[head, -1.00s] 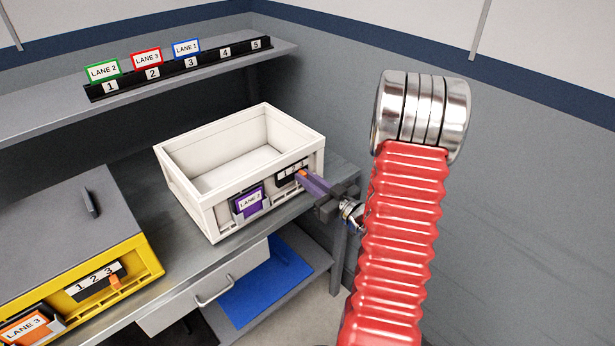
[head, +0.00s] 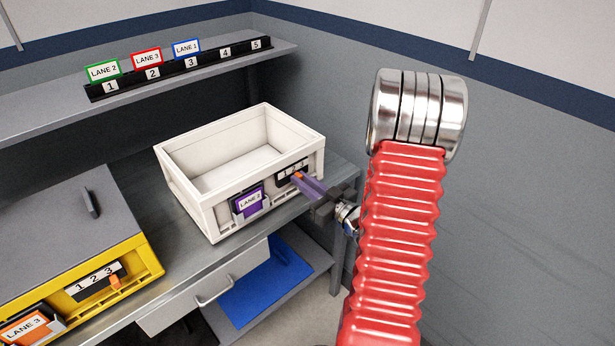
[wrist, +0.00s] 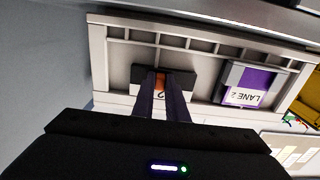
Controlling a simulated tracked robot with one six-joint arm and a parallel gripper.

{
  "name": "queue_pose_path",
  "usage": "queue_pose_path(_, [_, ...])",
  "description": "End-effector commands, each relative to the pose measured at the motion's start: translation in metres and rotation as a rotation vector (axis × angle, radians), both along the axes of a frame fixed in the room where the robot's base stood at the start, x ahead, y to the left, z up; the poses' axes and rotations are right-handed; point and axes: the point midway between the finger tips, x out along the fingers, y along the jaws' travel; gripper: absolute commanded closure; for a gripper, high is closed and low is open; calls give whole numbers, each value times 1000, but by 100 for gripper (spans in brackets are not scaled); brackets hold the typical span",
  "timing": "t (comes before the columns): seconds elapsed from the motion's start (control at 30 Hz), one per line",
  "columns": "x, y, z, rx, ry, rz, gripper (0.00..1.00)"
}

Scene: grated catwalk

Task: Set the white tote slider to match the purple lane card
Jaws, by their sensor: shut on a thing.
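The white tote (head: 207,213) stands on the bench, its front facing me. Its purple lane card (head: 249,202) reads LANE 2; the card also shows in the wrist view (wrist: 250,85), where the tote looks upside down. Beside the card is a black slider plate with a white number strip (head: 292,169) and an orange slider knob (head: 298,176). My gripper (head: 302,180) is shut on the orange knob (wrist: 160,81), one finger on each side. In the wrist view a digit that looks like 2 shows between the fingers, in line with the knob; the other digits are hidden.
A yellow tote (head: 145,262) with an orange LANE 3 card (head: 27,328) and its own slider stands at the left. A shelf above holds a numbered black rail (head: 210,67) with several lane cards. A grey wall is close on the right.

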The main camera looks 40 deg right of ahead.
Motion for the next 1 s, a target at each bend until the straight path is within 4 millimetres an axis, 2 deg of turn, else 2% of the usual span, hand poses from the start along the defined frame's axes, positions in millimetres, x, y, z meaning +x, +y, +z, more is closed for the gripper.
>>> queue_pose_path(0.9, [0,6,0,0,0,-1,95])
queue_pose_path(0.93, [-1,6,0,0,0,-1,85])
queue_pose_path(1.0, [-1,6,0,0,0,-1,81])
